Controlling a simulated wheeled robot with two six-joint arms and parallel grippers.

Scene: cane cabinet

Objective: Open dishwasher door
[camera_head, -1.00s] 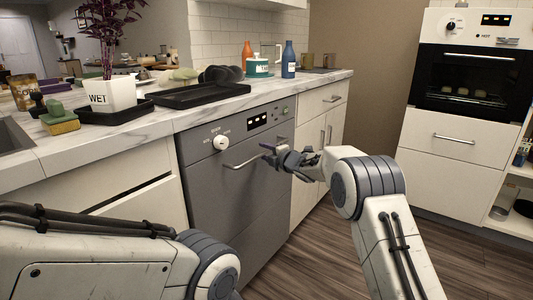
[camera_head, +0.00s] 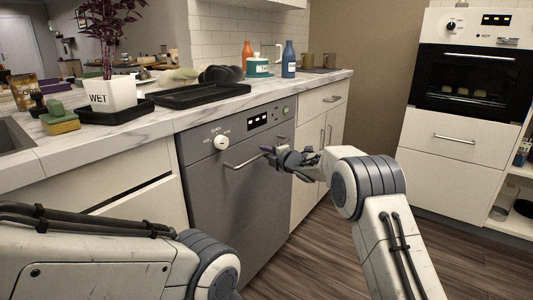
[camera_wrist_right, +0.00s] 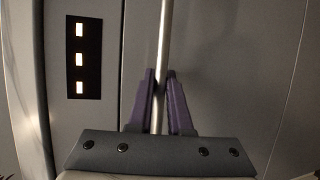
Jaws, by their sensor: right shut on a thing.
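The grey dishwasher door (camera_head: 235,205) stands upright in the counter front, under a control panel with a white knob. It looks closed or nearly so; a small gap cannot be ruled out. Its silver bar handle (camera_head: 243,162) runs across the upper door. My right gripper (camera_head: 270,153) is at the handle's right end. In the right wrist view, the purple fingers (camera_wrist_right: 159,105) lie on both sides of the handle bar (camera_wrist_right: 164,35), shut on it. My left gripper is out of view; only its arm shows at lower left.
The marble counter (camera_head: 150,130) above holds a black tray (camera_head: 200,95), a potted plant (camera_head: 109,95) and bottles. White cabinets flank the dishwasher. An oven (camera_head: 478,82) stands at right. The wooden floor (camera_head: 310,250) in front of the dishwasher looks clear beyond my arms.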

